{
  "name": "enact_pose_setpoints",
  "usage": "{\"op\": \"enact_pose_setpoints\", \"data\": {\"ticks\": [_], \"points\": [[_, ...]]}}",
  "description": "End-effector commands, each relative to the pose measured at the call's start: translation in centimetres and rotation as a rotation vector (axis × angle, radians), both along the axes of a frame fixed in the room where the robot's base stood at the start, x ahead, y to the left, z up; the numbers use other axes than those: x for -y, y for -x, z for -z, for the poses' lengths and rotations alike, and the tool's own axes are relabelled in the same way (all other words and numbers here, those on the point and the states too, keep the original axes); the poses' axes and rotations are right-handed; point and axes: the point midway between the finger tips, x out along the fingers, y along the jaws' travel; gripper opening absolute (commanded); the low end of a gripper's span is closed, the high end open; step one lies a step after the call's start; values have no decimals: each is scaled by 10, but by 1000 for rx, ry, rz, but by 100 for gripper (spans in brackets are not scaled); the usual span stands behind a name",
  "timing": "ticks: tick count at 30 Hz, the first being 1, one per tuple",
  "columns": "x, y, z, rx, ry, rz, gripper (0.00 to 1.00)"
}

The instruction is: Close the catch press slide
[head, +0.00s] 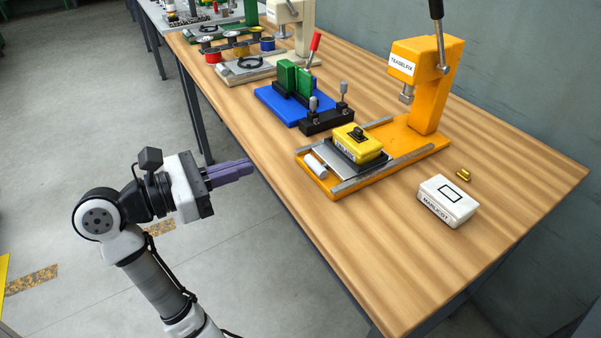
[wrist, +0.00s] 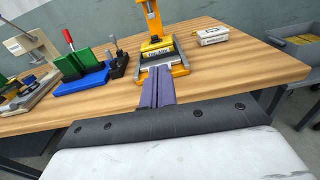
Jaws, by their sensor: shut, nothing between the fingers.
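The orange press (head: 432,95) stands on the table with a small lever on its upright. Its grey slide (head: 330,152) lies between two rails on the base, drawn out toward the front edge, with a white roller-like handle (head: 315,165) at its front. A yellow tin (head: 357,143) sits on the slide, in front of the press head rather than beneath it. My gripper (head: 251,168) is shut and empty, just off the table's front edge, left of the slide and apart from it. In the wrist view, my purple fingers (wrist: 158,74) point toward the orange press (wrist: 154,20) and yellow tin (wrist: 157,46).
A white tin (head: 447,200) and a small brass piece (head: 463,174) lie right of the press. A black fixture with two posts (head: 327,121), a blue-based green fixture (head: 280,103) and a cream press (head: 245,68) stand to the left. The front right tabletop is clear.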

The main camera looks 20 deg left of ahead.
Motion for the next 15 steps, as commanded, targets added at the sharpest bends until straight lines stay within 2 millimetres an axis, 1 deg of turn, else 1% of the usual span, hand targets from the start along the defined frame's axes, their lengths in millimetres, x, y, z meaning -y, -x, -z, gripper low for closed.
{"op": "enact_pose_setpoints", "data": {"ticks": [1,3,4,8,11,15], "points": [[-7,0,16,-49,-30,-15,0],[-13,1,31,-101,-62,-25,0],[-15,1,35,-115,-70,-27,0],[-13,-3,42,-140,-84,-29,0],[-5,-13,44,-140,-84,-26,0],[13,-35,48,-138,-81,-24,0]]}}
